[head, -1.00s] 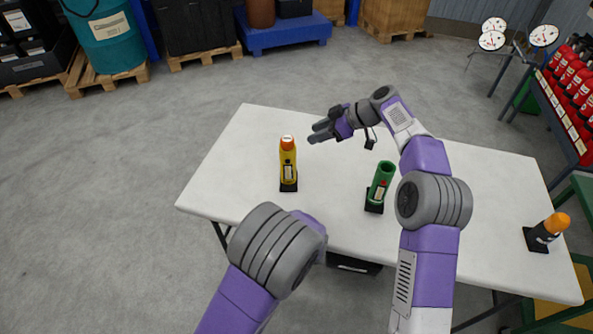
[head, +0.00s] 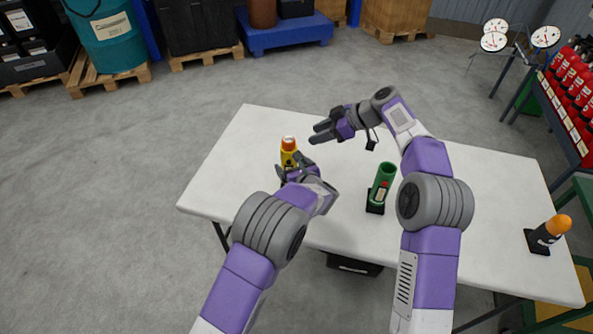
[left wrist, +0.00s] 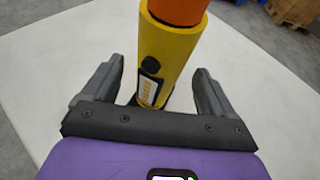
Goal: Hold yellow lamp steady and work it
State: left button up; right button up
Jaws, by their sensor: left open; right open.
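The yellow lamp (head: 289,157) with an orange top stands upright on the left part of the white table, its lower half hidden behind my left gripper in the head view. In the left wrist view the lamp (left wrist: 168,48) shows a dark round button and a light label on its near side. My left gripper (head: 286,171) is open, and its fingers lie on either side of the lamp in the left wrist view (left wrist: 153,90). My right gripper (head: 318,132) is open and empty, above the table to the right of the lamp.
A green lamp-like cylinder (head: 382,185) stands on a black base mid-table. A black and orange one (head: 548,233) stands at the table's right end. The white table (head: 480,195) is otherwise mostly clear. A rack of red extinguishers (head: 575,85) is at far right.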

pick_arm(q)
jog(key=shift+x, duration=1.8)
jog(key=c, duration=1.5)
